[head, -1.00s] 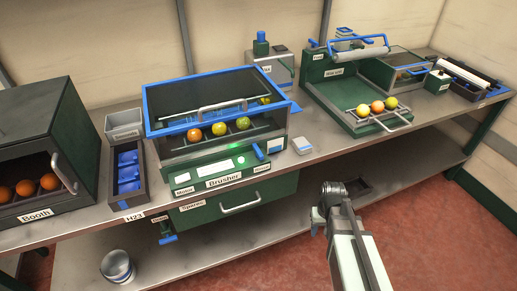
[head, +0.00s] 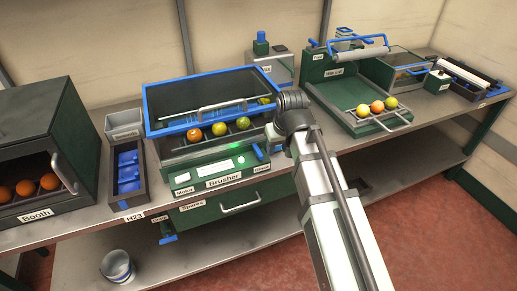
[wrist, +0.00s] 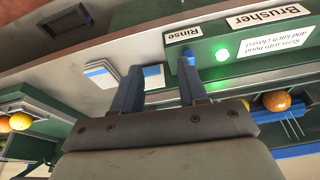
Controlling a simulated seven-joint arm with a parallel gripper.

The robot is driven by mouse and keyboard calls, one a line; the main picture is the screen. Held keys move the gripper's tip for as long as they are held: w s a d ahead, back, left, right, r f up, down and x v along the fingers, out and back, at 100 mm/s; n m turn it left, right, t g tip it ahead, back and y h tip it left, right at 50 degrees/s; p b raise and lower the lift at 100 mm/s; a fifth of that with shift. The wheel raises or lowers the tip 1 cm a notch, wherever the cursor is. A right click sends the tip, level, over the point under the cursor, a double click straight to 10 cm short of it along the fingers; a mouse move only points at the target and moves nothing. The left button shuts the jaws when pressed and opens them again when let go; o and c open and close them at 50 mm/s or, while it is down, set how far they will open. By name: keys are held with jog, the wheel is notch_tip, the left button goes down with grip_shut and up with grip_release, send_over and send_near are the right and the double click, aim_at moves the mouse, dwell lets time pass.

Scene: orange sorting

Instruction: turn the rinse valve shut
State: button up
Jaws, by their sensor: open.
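The rinse valve (head: 258,152) is a small blue lever at the right end of the brusher's green front panel. In the wrist view the blue lever (wrist: 190,58) shows just beyond the tip of my right-hand finger, beside the upside-down "Rinse" label (wrist: 182,34). Whether finger and lever touch, I cannot tell. My gripper (wrist: 158,72) is open, its two dark blue fingers apart with nothing held between them. In the head view my arm's end is just right of the lever, with the fingers mostly hidden.
A green light (wrist: 222,55) glows on the panel. A white and blue item (wrist: 100,74) lies on the bench near my left-hand finger. A drawer handle (head: 240,204) juts out below. A fruit tray (head: 385,125) stands to the right.

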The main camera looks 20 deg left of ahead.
send_near(258, 150)
jog(key=shift+n+t+y, duration=0.4)
jog(key=x, duration=0.9)
jog(key=shift+s+d+f, duration=0.15)
jog(key=shift+s+d, duration=0.15)
jog(key=shift+d, duration=0.05)
jog(key=shift+c, duration=0.3)
grip_shut()
